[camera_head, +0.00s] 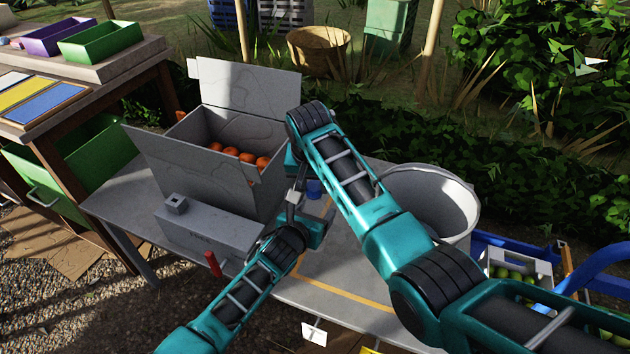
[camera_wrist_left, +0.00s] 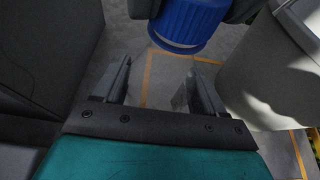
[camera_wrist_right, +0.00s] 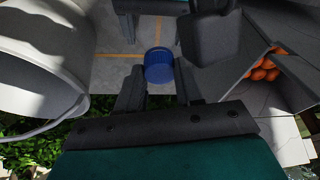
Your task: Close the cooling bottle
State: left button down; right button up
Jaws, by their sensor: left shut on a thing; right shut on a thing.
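The blue ribbed cap (camera_head: 314,187) of the cooling bottle shows above the table. In the left wrist view the cap (camera_wrist_left: 190,24) is upside-up at the top, between the dark fingers of my right gripper. My right gripper (camera_wrist_right: 160,85) is shut on the cap, which also shows in the right wrist view (camera_wrist_right: 158,66). My left gripper (camera_wrist_left: 158,88) is below the cap, its fingers apart around the bottle body. That body looks see-through and is hard to make out. I cannot tell whether cap and body touch. In the head view my arms partly hide both grippers.
A grey open box (camera_head: 215,165) with oranges (camera_head: 231,152) stands left of the grippers, behind a grey block (camera_head: 208,228). A white bucket (camera_head: 455,205) stands to the right. The table (camera_head: 300,288) has orange lines and is clear in front.

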jog(key=shift+m+h, duration=0.3)
jog(key=shift+m, duration=0.7)
jog(key=o, duration=1)
jog(key=shift+r, duration=2.25)
jog(key=shift+c, duration=0.4)
